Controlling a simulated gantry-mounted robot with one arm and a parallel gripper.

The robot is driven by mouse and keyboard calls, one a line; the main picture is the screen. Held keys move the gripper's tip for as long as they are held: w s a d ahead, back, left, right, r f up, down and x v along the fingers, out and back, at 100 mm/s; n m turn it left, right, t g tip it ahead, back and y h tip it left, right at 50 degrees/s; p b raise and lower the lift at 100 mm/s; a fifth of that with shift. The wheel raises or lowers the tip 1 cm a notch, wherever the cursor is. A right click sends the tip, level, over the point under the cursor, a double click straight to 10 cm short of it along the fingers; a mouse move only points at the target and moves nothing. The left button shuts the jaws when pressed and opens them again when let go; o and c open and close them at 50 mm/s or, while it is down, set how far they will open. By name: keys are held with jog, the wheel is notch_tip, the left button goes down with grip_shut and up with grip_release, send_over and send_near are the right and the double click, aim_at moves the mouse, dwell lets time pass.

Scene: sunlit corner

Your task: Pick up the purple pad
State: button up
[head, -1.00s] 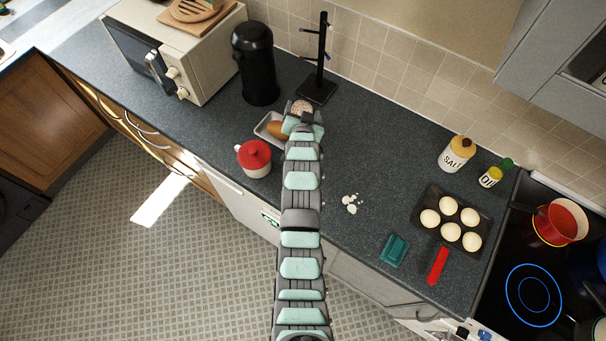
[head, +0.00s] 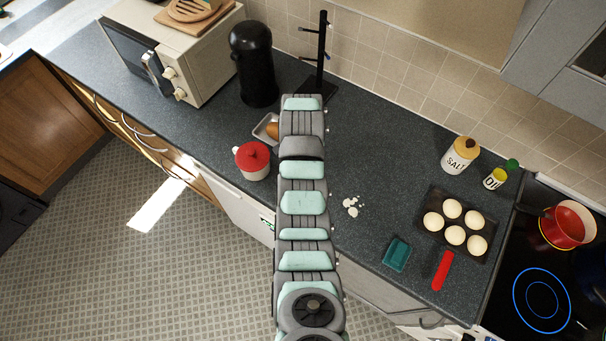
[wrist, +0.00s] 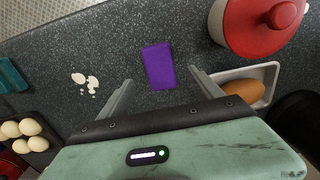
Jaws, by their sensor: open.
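The purple pad (wrist: 158,65) lies flat on the dark speckled countertop in the wrist view. It is a small rectangle, slightly tilted, ahead of my gripper. My gripper (wrist: 158,85) is open, with one finger on each side of the pad's near end in the picture. Nothing is between the fingers that I can see being held, and I cannot tell how high they are above the counter. In the head view my arm hides the pad and the gripper.
A red-lidded white pot (head: 252,160) and a white tray with a brown loaf (wrist: 245,90) stand close to the right finger in the wrist view. White spills (head: 351,206), a teal block (head: 397,254) and a tray of eggs (head: 436,200) lie to the right in the head view.

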jog(key=shift+f+p, duration=0.35)
jog(key=shift+f, duration=1.05)
notch_tip(320, 180, down, 2)
jog(key=shift+d+f+p, duration=0.1)
jog(key=shift+f+p, duration=0.1)
jog(key=shift+p, duration=0.35)
jog(key=shift+f, duration=1.15)
jog(key=shift+c, duration=0.3)
jog(key=c, duration=1.4)
